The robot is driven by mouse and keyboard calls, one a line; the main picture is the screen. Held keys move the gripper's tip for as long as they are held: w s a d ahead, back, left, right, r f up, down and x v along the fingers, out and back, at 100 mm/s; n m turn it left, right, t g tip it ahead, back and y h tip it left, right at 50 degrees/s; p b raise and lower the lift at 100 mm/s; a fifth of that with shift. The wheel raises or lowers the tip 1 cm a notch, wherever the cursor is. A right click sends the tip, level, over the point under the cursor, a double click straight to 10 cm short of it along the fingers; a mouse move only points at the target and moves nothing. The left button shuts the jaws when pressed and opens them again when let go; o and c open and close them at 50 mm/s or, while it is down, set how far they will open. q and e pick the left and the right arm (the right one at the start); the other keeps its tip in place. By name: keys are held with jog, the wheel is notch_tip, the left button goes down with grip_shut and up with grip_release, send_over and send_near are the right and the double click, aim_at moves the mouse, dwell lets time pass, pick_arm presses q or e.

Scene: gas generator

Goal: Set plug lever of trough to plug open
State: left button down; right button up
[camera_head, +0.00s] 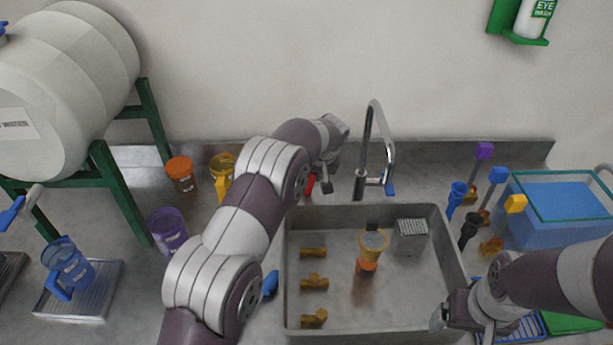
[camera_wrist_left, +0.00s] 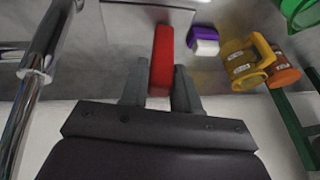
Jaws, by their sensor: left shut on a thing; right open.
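The trough (camera_head: 365,212) is a grey metal basin sunk in the counter. A red lever (camera_wrist_left: 161,55) stands between the two fingers of my left gripper (camera_wrist_left: 160,88), which is shut on it. In the head view, a little of the red lever (camera_head: 310,184) shows at the back left of the trough, beside my left gripper (camera_head: 322,186). My arm hides part of that area. The lever's base and the drain cannot be made out. My right gripper (camera_head: 462,318) is open and empty over the front right of the trough.
A chrome tap (camera_head: 378,115) rises right of my left gripper. An orange-yellow funnel-like part (camera_head: 371,247), a metal grid box (camera_head: 411,236) and several brass fittings (camera_head: 313,282) are in the trough. An orange-lidded jar (camera_head: 181,172) and purple cup (camera_head: 168,230) stand left of my arm.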

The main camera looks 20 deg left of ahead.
pick_arm(q)
jog(key=y+p, duration=0.1)
jog(key=d+p, duration=0.1)
jog(key=p, duration=0.1)
jog(key=shift+w+d+r+y+p, duration=0.15)
jog(key=shift+d+y+p, duration=0.15)
jog(key=shift+y, duration=0.1)
jog(key=shift+w+f+g, duration=0.1)
jog(key=shift+f+g, duration=0.15)
jog(key=shift+g, duration=0.05)
jog(key=shift+a+f, duration=0.1)
jog(key=shift+f, duration=0.05)
jog(key=c, duration=0.9)
grip_release()
